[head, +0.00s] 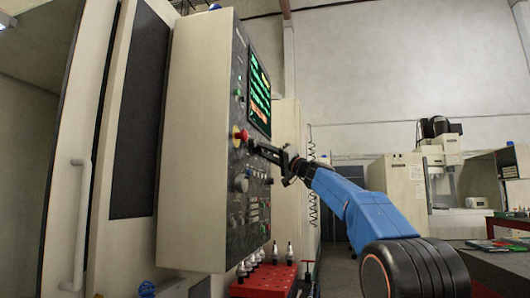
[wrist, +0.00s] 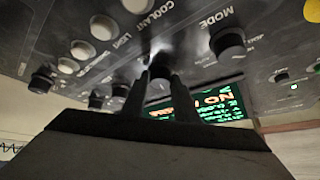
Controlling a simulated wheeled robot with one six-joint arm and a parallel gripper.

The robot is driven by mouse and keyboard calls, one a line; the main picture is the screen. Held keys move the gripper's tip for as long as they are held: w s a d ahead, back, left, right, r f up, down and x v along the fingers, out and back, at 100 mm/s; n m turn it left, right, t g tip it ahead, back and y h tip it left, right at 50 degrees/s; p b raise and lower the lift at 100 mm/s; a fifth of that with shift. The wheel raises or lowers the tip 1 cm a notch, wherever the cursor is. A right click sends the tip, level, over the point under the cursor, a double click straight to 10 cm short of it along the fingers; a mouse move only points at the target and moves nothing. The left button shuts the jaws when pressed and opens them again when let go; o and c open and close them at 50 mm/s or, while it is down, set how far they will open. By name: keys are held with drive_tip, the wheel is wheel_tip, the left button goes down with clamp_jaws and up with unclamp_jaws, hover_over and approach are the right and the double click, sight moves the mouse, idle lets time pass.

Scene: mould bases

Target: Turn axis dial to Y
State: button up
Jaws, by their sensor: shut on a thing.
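The control panel (head: 232,205) is a dark upright face on a pale machine cabinet. My gripper (head: 257,148) reaches it from the right, its fingertips at the panel below the screen. In the wrist view, my gripper (wrist: 158,88) has its two dark fingers on either side of a small dark knob (wrist: 158,91), shut on it. I take this knob to be the axis dial; its label and pointer are hidden or too dark to read, so its setting cannot be told. A larger dark knob labelled MODE (wrist: 228,42) is apart from the fingers.
The screen (head: 259,92) shows green and orange text. A red mushroom button (head: 240,135) stands out close to my gripper. White buttons (wrist: 103,27) lie near the COOLANT and LIGHT labels. A red tray (head: 265,280) with tool holders stands below the panel.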

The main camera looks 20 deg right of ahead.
drive_tip(key=shift+w+d+f+n+g+y, duration=0.1)
drive_tip(key=shift+n+g+y, duration=0.15)
drive_tip(key=shift+n+y, duration=0.75)
drive_tip(key=shift+w+f+n+g+y, duration=0.1)
drive_tip(key=shift+n+g+y, duration=0.3)
drive_tip(key=shift+n, duration=1.4)
drive_tip(key=o, duration=1.1)
drive_tip(key=shift+c, duration=0.2)
drive_tip(key=shift+r, duration=0.1)
drive_tip(key=v, duration=1.7)
drive_tip(key=shift+f, duration=0.3)
drive_tip(key=shift+d, duration=0.15)
